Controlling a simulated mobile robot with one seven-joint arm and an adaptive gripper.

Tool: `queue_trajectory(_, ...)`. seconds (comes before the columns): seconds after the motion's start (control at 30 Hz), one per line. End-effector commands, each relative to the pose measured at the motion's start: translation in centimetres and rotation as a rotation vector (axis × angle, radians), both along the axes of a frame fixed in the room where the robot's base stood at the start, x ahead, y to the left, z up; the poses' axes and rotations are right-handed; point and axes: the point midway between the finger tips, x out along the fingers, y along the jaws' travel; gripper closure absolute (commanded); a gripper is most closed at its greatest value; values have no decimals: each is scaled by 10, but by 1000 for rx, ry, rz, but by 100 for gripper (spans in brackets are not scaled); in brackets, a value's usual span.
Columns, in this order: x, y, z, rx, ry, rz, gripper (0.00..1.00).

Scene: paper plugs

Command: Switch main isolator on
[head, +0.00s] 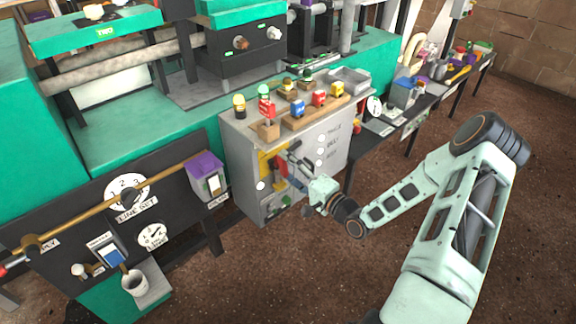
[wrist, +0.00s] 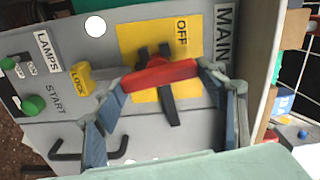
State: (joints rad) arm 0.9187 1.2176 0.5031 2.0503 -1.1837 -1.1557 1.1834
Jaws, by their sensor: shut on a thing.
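The main isolator is a red handle (wrist: 160,75) on a yellow plate (wrist: 128,45) marked OFF, beside the word MAIN. A black bar crosses behind the red handle, pointing toward the lower part of the wrist view. My gripper (wrist: 162,80) has one finger at each end of the red handle and is shut on it. In the head view my gripper (head: 296,170) reaches the front of the grey cabinet (head: 240,150), where the yellow plate (head: 265,165) and red handle (head: 281,168) are partly hidden by it. The rest of the plate's lettering is hidden.
A yellow LOCK piece (wrist: 80,78) sits left of the handle, with a green START button (wrist: 33,105) beyond it. A black hook-shaped bar (wrist: 90,152) is low on the panel. Lamps and coloured plugs (head: 297,107) stand on the cabinet top. Brown floor (head: 300,265) lies clear in front.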

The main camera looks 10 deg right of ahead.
Motion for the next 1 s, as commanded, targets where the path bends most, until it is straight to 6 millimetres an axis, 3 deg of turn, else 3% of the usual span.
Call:
queue_trajectory(0.4,0,0,0,131,75,1,79)
queue_trajectory(0.87,0,1,-1,144,82,1,79)
queue_trajectory(0.9,0,1,-1,145,83,1,34)
queue_trajectory(1.0,0,1,-1,143,82,1,23)
